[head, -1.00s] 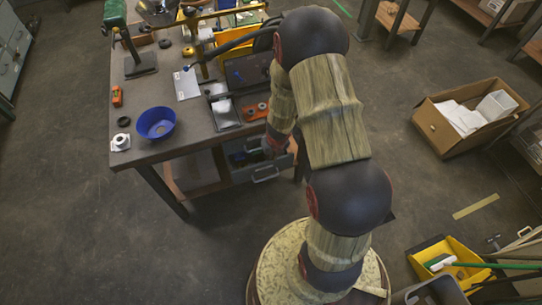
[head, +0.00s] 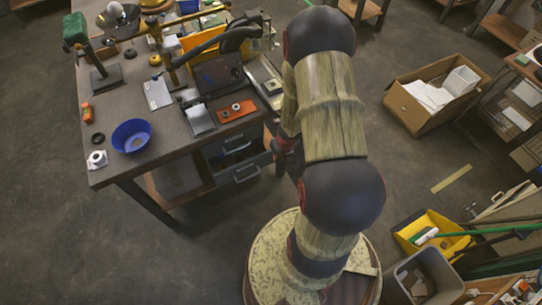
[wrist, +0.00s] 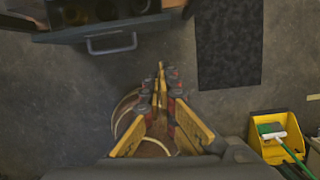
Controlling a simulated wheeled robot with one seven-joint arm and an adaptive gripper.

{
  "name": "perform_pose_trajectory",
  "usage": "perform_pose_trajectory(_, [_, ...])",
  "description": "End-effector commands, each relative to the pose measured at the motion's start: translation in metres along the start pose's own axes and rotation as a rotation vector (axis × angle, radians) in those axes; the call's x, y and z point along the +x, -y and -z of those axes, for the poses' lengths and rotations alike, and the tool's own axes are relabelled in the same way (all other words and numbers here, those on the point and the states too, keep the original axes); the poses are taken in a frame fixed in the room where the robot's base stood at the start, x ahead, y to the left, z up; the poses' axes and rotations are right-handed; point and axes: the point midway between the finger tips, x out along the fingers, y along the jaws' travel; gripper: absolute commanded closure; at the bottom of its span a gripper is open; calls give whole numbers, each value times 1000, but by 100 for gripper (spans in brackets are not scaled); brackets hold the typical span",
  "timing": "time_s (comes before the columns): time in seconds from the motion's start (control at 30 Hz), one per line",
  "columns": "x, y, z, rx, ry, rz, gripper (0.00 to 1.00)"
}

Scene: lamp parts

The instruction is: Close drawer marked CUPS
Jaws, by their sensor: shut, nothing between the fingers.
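The workbench (head: 160,177) has a grey drawer unit under its right end. A grey drawer front with a pale handle (head: 246,173) shows there in the head view. In the wrist view a drawer with a metal handle (wrist: 111,45) stands pulled out at the upper left, with dark round things inside. No CUPS marking can be read. My gripper (wrist: 162,80) is shut and empty, over bare floor, to the right of and apart from the handle. In the head view my gripper is mostly hidden by my arm, right of the drawers.
The benchtop holds a blue bowl (head: 131,136), a white roll (head: 97,160) and several lamp parts. A cardboard box (head: 405,108) and a yellow dustpan (head: 428,230) stand to the right. A dark mat (wrist: 229,45) lies on the floor. Floor is clear around the gripper.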

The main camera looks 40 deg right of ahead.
Motion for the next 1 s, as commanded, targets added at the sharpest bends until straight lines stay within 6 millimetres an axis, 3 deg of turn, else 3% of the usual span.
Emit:
perform_pose_trajectory(0.27, [14, -1, 0, -77, 1, -2, 100])
perform_pose_trajectory(0.73, [104, -1, 1, -76, 0, -2, 100])
perform_pose_trajectory(1.0, [106, -3, -26, -76, 1, -2, 100])
